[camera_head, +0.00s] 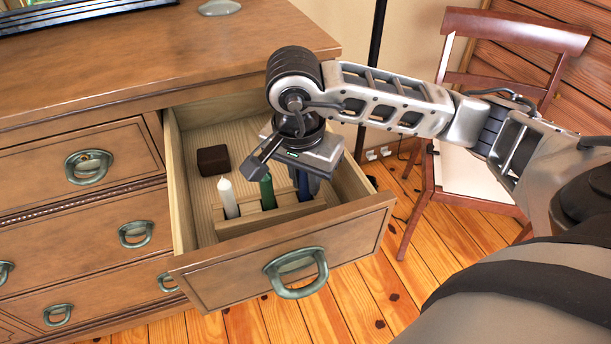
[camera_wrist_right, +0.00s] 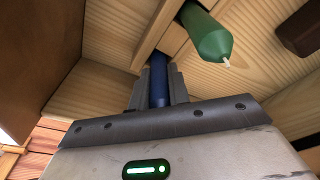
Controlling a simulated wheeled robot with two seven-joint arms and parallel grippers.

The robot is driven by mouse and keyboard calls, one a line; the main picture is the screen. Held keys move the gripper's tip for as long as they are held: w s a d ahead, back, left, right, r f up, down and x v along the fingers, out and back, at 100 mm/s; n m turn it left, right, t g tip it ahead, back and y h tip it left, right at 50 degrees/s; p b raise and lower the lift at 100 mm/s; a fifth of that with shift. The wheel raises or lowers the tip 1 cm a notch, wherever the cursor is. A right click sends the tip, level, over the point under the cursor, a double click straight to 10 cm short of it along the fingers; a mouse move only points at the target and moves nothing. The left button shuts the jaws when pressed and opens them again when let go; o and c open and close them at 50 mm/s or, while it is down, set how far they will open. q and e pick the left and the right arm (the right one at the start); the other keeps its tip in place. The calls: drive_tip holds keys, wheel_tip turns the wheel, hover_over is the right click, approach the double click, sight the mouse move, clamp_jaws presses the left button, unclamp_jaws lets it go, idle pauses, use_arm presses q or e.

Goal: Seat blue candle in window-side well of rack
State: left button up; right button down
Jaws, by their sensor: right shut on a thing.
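The blue candle (camera_head: 304,187) is upright at the right end of the wooden rack (camera_head: 262,220) in the open drawer. It also shows in the right wrist view (camera_wrist_right: 159,88), between the two fingers of my right gripper (camera_wrist_right: 160,92). That gripper (camera_head: 303,172) is shut on the candle from above. The candle's lower end meets the rack, but I cannot tell how deep it sits in the well. A green candle (camera_head: 267,191) stands in the middle of the rack and a white candle (camera_head: 228,198) at the left. My left gripper is not in view.
A dark brown block (camera_head: 213,160) lies in the drawer behind the white candle. A chair (camera_head: 470,175) stands at the right. A glassy stone (camera_head: 219,7) lies on the dresser top (camera_head: 130,60).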

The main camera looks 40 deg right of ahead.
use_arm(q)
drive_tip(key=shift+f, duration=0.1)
use_arm(e)
drive_tip(key=shift+f, duration=0.1)
drive_tip(key=shift+f, duration=0.1)
drive_tip(key=c, duration=1.3)
unclamp_jaws()
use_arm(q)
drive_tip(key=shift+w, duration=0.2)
use_arm(e)
drive_tip(key=shift+a+r, duration=0.1)
drive_tip(key=shift+r, duration=0.5)
use_arm(q)
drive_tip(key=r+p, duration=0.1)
drive_tip(key=p, duration=0.2)
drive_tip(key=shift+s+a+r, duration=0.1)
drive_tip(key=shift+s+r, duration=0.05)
use_arm(e)
drive_tip(key=r, duration=0.3)
drive_tip(key=a+r, duration=0.1)
drive_tip(key=r, duration=0.3)
drive_tip(key=s+r, duration=0.1)
drive_tip(key=r, duration=0.3)
drive_tip(key=shift+a, duration=0.25)
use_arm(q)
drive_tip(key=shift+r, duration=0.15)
use_arm(e)
drive_tip(key=shift+r, duration=0.1)
